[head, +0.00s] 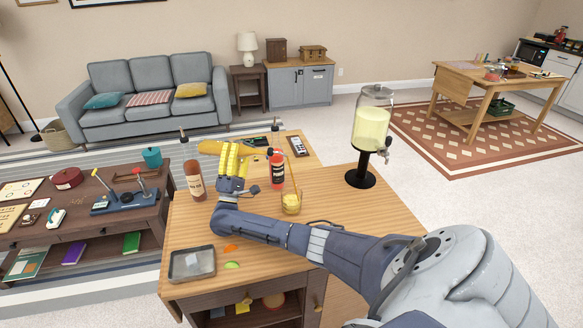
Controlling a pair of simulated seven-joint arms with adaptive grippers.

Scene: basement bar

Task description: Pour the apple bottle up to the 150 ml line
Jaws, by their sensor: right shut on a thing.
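My right gripper (233,165), with yellow fingers, is shut on an amber bottle (211,147), likely the apple bottle. It is held tipped nearly level above the counter, its narrow end to the right. A small clear vessel (291,207) with yellow content stands on the counter below and right of the bottle's narrow end. A thin amber line (293,178) runs from near that end down to the vessel; I cannot tell whether it is a stream or a stick. Any 150 ml line is too small to read. My left gripper is not in view.
A red bottle (277,170) stands just left of the vessel, and a brown labelled bottle (195,181) stands left of my gripper. A drink dispenser (371,130) is at the right. A grey tray (192,264) lies at the front left.

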